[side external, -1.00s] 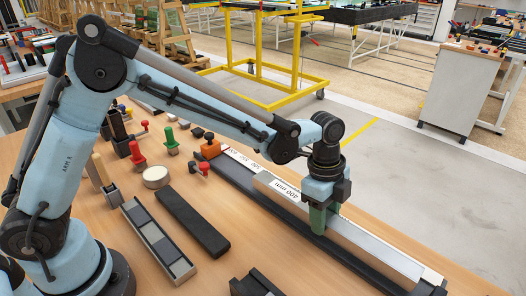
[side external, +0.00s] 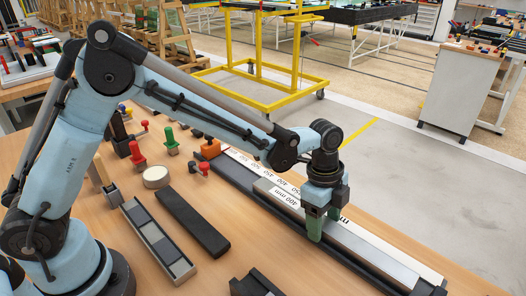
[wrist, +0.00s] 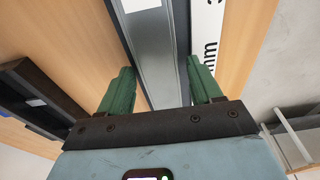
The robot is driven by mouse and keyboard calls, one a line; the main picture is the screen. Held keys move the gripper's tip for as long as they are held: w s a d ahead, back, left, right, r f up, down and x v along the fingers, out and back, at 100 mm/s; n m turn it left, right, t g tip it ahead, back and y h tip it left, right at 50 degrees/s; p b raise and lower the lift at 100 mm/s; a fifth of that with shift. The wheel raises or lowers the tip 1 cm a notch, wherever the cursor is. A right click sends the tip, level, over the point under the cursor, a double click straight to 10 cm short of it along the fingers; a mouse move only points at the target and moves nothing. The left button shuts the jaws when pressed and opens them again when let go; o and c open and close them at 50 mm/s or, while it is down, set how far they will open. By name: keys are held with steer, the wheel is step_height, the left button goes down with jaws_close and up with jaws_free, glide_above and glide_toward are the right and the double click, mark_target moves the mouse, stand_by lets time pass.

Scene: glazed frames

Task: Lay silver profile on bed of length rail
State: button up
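The silver profile (side external: 346,239), with a white 400 mm label, lies lengthwise along the dark bed of the length rail (side external: 236,180). In the wrist view the profile (wrist: 153,48) runs between dark edges, parallel to the white printed scale (wrist: 205,30) on its right. My gripper (side external: 318,228) is over the profile, right of its label. Its green fingers stand wide apart, one on each side of the profile, in the wrist view (wrist: 161,82). The fingers appear clear of its sides. The profile's underside is hidden, so its full contact with the bed cannot be seen.
An orange stop block (side external: 210,149) stands at the rail's far left end. A black bar (side external: 193,222) and a grey-sectioned tray (side external: 158,240) lie on the bench in front. Red and green toggle clamps (side external: 171,145) and a round white disc (side external: 156,177) stand behind these.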

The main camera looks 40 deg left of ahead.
steer(key=shift+o, duration=0.7)
steer(key=shift+a+r, duration=1.2)
steer(key=shift+r, duration=7.85)
steer(key=s+a+f+n+t+y, duration=0.1)
steer(key=s+a+f+n+t, duration=0.2)
steer(key=s+a+n, duration=0.3)
steer(key=s+a+f+n+t, duration=0.3)
steer(key=s+a+n, duration=0.4)
steer(key=a+n, duration=0.5)
steer(key=shift+a+t+y, duration=0.15)
steer(key=shift+t+y, duration=0.25)
steer(key=shift+t, duration=0.2)
